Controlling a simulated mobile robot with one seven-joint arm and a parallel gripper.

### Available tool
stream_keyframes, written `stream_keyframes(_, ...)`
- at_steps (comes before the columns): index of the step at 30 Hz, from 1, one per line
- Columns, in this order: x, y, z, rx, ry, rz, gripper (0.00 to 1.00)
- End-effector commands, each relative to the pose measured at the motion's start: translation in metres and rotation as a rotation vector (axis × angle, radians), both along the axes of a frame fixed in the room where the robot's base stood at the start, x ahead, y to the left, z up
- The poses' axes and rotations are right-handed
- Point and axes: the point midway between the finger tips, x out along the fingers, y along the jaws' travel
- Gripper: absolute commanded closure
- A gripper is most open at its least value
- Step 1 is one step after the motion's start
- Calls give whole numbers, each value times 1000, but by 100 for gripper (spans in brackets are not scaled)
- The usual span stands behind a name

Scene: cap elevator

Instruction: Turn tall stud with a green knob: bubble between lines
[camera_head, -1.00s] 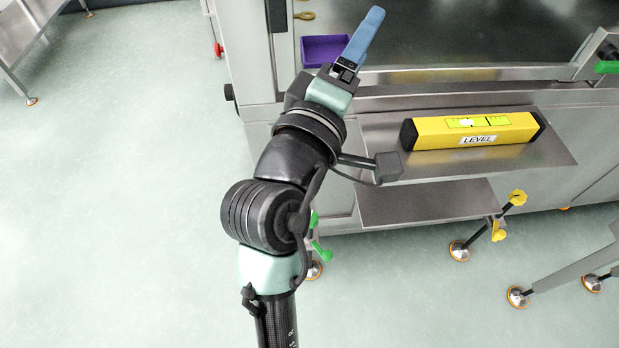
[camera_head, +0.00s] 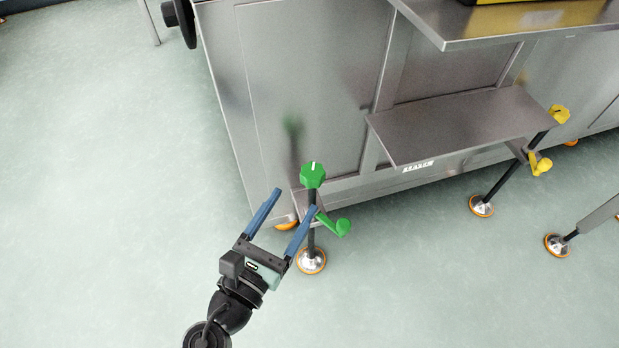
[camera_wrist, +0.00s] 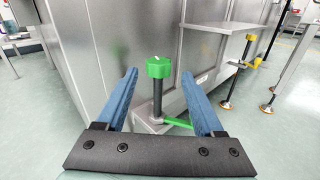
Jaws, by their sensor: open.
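The tall stud (camera_head: 311,238) stands upright on a round metal foot at the near corner of the steel cabinet. Its green knob (camera_head: 312,175) with a white mark sits on top; the knob also shows in the wrist view (camera_wrist: 158,67). A green lever (camera_head: 336,225) sticks out lower on the stud. My gripper (camera_head: 295,200) is open and empty, with blue fingers pointing towards the stud, a little below the knob. In the wrist view, the stud stands between and beyond the fingers. The yellow level (camera_head: 545,14) shows only as a sliver at the top edge; its bubble is out of view.
A steel shelf (camera_head: 460,125) juts from the cabinet, under a higher steel ledge (camera_head: 500,32). A second stud with a yellow knob (camera_head: 559,114) and yellow lever (camera_head: 540,163) stands to the right. The floor (camera_head: 110,200) at left is clear.

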Motion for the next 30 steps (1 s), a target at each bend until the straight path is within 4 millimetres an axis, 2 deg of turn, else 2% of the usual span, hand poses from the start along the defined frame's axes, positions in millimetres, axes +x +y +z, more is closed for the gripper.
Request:
stream_keyframes(1,-3,1,-13,-29,12,2,31)
stream_keyframes(5,-3,1,-18,-64,23,2,31)
stream_keyframes(8,6,-3,-18,-65,24,2,31)
stream_keyframes(21,84,-40,-19,-61,20,0,31)
stream_keyframes(25,100,-48,-18,-61,21,1,31)
stream_keyframes(30,111,-53,-16,-61,22,2,31)
